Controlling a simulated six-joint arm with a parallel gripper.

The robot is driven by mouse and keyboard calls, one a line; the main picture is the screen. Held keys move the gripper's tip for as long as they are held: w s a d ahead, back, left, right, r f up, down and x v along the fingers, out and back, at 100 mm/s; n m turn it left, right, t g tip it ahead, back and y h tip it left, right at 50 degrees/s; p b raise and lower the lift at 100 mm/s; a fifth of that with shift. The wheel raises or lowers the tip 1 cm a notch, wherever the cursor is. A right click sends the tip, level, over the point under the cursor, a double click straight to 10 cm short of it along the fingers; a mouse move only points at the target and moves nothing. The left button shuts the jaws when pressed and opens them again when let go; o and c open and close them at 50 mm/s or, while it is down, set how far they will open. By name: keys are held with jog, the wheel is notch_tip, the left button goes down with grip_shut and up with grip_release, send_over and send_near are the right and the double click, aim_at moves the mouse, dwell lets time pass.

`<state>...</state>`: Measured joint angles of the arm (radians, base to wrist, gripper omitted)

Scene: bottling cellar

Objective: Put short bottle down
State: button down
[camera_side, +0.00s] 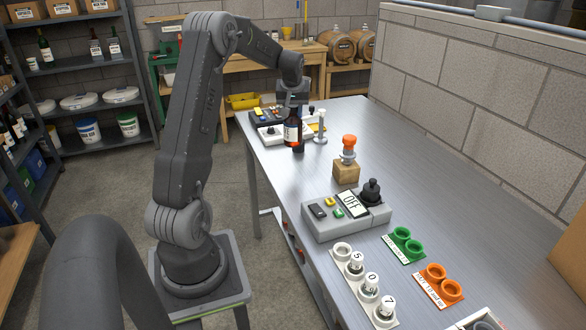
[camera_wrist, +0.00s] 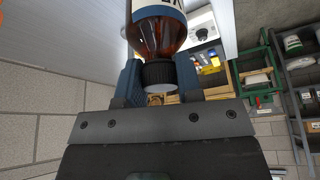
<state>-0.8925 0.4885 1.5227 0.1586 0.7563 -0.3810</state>
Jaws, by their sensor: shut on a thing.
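The short bottle is brown glass with a white label and a black cap. In the side view the bottle (camera_side: 292,130) is upright below my gripper (camera_side: 292,103), at the far left part of the metal table (camera_side: 345,120). In the wrist view my gripper (camera_wrist: 158,78) has blue fingers on both sides of the neck and black cap of the bottle (camera_wrist: 160,32), and is shut on it. I cannot tell whether the bottle's base touches the table; a dark patch shows just under it.
A grey device (camera_side: 270,132) and a white post (camera_side: 321,128) stand close to the bottle. Nearer are a wooden block with an orange-topped piece (camera_side: 347,170), an OFF control box (camera_side: 345,215), green cups (camera_side: 403,245) and orange cups (camera_side: 438,285). A block wall borders the right.

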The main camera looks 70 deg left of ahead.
aim_at(293, 135)
notch_tip(293, 135, down, 9)
jog(key=shift+f, duration=0.1)
dwell(0.4)
jog(key=c, duration=0.8)
grip_release()
jog(key=shift+f, duration=0.15)
